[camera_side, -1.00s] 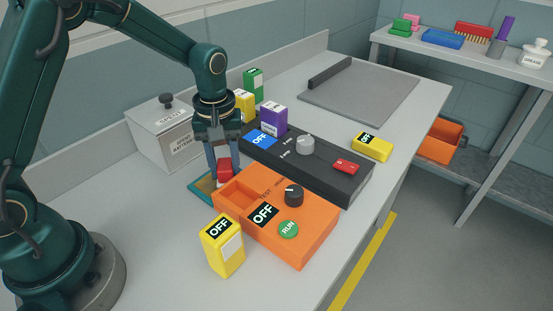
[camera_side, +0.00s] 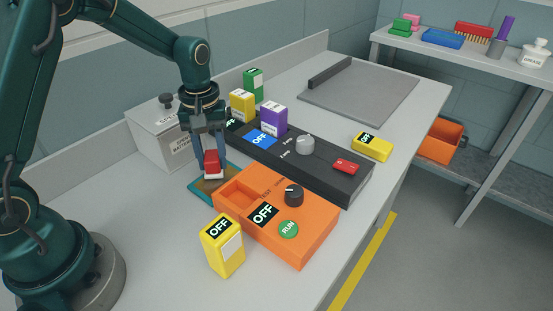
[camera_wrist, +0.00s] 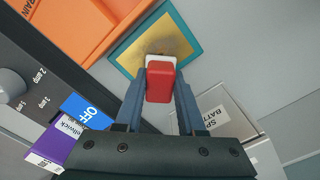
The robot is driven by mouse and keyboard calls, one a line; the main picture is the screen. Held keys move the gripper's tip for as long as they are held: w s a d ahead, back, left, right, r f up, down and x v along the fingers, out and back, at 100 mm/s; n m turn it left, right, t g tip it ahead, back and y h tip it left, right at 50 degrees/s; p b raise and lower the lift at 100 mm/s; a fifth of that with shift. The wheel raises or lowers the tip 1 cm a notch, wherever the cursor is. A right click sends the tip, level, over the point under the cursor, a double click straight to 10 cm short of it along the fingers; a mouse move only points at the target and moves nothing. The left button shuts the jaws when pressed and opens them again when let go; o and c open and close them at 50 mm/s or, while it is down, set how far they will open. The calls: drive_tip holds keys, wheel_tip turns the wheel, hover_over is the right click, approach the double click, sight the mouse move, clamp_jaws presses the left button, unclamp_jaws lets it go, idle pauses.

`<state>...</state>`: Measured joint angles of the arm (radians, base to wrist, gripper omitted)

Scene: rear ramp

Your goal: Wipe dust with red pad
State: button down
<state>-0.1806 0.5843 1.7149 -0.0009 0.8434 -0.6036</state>
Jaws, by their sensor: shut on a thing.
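My gripper (camera_side: 212,170) is shut on a red pad (camera_side: 211,158) with a pale underside. In the wrist view the red pad (camera_wrist: 159,82) sits between the two fingertips (camera_wrist: 160,88). It is over the teal-edged plate (camera_side: 196,190), whose middle is brownish. In the wrist view that plate (camera_wrist: 124,52) shows golden-brown dust (camera_wrist: 172,38) on its face, partly hidden by the pad. I cannot tell whether the pad touches the plate.
An orange tester (camera_side: 305,240) adjoins the plate, with a yellow block (camera_side: 222,247) in front. A black charger (camera_side: 335,182) holding a purple block (camera_side: 273,118) lies to the right. A grey lidded box (camera_side: 158,142) stands behind my gripper.

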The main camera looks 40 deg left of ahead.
drive_tip(key=shift+r, duration=2.9)
drive_tip(key=shift+r, duration=1.55)
